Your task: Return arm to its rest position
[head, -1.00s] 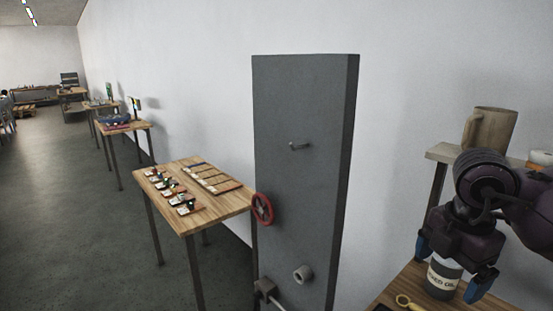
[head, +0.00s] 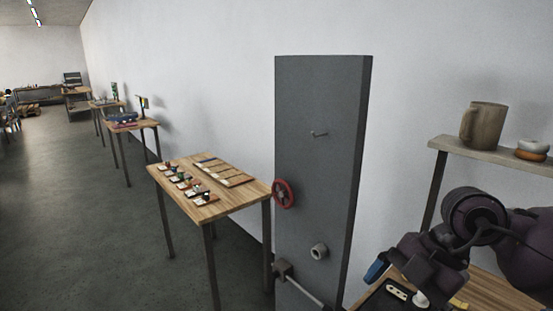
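My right gripper (head: 382,268) is at the lower right of the head view, above the wooden bench (head: 495,291). One blue fingertip shows at its left side. The other finger is hidden behind the dark hand, so its opening cannot be told. A small pale object (head: 397,290) on a dark surface and a white rounded object (head: 421,299) show just below the hand. A yellow piece (head: 458,303) lies to their right. My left gripper is not in view.
A grey upright panel (head: 315,150) with a red handwheel (head: 284,194) stands left of the arm. A shelf (head: 490,155) above the bench bears a mug (head: 483,125) and a stacked round item (head: 532,150). A wooden table (head: 225,205) with small cards stands farther left, beside open floor.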

